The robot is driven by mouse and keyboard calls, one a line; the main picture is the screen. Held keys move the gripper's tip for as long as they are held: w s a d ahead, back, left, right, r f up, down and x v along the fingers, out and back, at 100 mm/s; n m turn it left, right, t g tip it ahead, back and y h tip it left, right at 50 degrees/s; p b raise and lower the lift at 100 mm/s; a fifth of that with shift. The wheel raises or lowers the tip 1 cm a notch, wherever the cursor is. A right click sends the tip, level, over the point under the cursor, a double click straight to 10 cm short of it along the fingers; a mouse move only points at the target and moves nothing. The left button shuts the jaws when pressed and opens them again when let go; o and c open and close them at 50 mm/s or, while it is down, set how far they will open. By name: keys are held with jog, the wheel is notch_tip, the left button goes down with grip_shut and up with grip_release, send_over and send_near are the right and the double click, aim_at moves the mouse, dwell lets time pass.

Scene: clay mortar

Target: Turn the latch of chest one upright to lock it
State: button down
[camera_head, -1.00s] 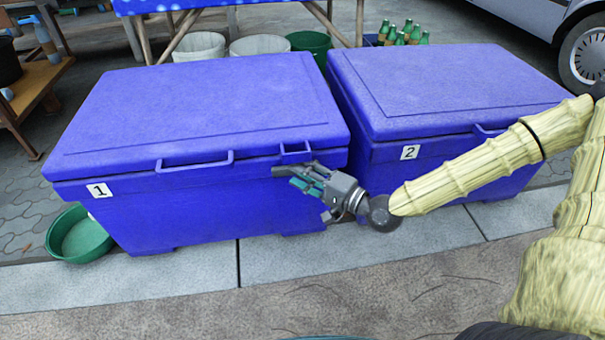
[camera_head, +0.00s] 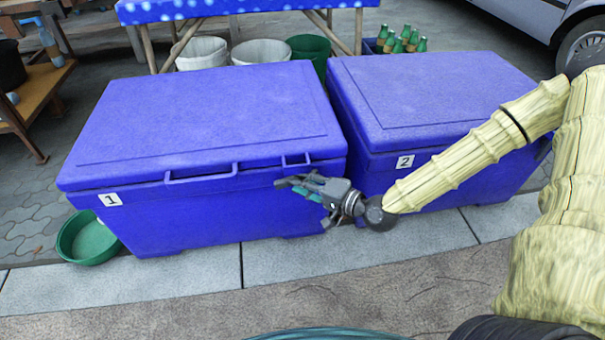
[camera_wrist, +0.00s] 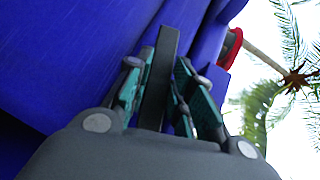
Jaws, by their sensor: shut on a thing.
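Chest one (camera_head: 210,115) is the blue lidded chest on the left, with a "1" label (camera_head: 110,199) at its front left. Its lid is closed. My gripper (camera_head: 300,187) is at the right part of its front face, below the small blue loop on the lid edge (camera_head: 296,160). A dark grey bar, apparently the latch (camera_head: 283,182), sticks out to the left past the fingertips, near horizontal. In the wrist view, the bar (camera_wrist: 160,75) stands between the two teal-padded fingers, and my gripper (camera_wrist: 165,85) is shut on it. Where the bar joins the chest is hidden.
Chest two (camera_head: 430,95) stands close on the right, with a narrow gap between. A green basin (camera_head: 88,238) is on the ground at the left. Buckets (camera_head: 262,52) and green bottles (camera_head: 404,40) stand behind. The pavement in front (camera_head: 300,262) is clear.

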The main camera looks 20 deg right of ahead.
jog(key=shift+w+a+r+n+g+h+p, duration=0.2)
jog(key=shift+n+g+h+p, duration=0.9)
jog(key=shift+p, duration=2.7)
jog(key=shift+s+a+r+n+g+h+p, duration=0.25)
jog(key=shift+n+h+p, duration=1)
jog(key=shift+h+p, duration=1.75)
jog(key=shift+w+a+r+n+g+h+p, duration=0.2)
jog(key=shift+n+g+h+p, duration=0.85)
jog(key=shift+p, duration=3.5)
jog(key=shift+a+f+n, duration=0.1)
jog(key=shift+n, duration=0.2)
jog(key=c, duration=1.2)
grip_release()
jog(key=shift+c, duration=0.2)
jog(key=v, duration=1.2)
